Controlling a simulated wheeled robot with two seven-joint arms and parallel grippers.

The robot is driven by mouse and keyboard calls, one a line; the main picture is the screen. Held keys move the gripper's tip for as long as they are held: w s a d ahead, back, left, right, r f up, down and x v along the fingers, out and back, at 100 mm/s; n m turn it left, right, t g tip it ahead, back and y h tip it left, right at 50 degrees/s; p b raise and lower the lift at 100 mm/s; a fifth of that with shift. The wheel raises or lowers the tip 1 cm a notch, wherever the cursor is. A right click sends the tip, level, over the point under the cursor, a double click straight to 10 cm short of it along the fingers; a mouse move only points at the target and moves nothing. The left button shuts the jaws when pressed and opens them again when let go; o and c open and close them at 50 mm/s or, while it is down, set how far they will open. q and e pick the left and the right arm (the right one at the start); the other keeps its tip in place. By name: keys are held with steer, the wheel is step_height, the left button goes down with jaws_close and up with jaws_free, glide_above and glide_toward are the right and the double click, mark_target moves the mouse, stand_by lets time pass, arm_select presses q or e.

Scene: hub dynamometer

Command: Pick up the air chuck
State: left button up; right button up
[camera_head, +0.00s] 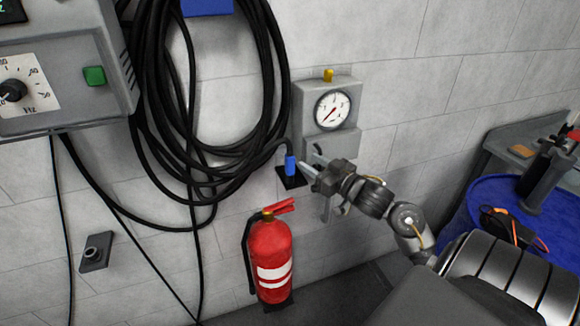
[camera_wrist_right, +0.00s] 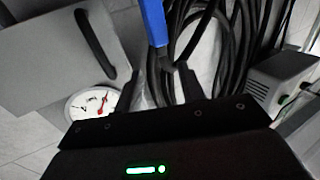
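The air chuck (camera_head: 291,166) is a blue piece on the end of a black hose, standing in a small black wall holder (camera_head: 291,181). In the right wrist view the blue chuck (camera_wrist_right: 154,22) comes down from the top edge, its lower end near the fingertips. My right gripper (camera_head: 309,160) is just right of the chuck, fingers apart and pointing towards it. Its fingers (camera_wrist_right: 167,72) also show apart in the wrist view. I cannot tell if a finger touches the chuck. My left gripper is not in view.
Coiled black hoses (camera_head: 215,110) hang on the wall to the left. A pressure gauge (camera_head: 333,109) on a grey box is above my right gripper. A red fire extinguisher (camera_head: 270,255) stands below the chuck. A blue drum (camera_head: 500,200) is at the right.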

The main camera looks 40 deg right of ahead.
mark_target(292, 153)
steer(key=w+p, duration=0.1)
steer(key=w, duration=0.4)
steer(key=w+p, duration=0.1)
steer(key=w, duration=0.2)
steer(key=shift+a+p, duration=0.35)
steer(key=shift+w+f, duration=0.15)
steer(key=shift+w, duration=0.45)
steer(key=shift+s, duration=0.15)
steer(key=shift+c, duration=0.8)
jaws_close()
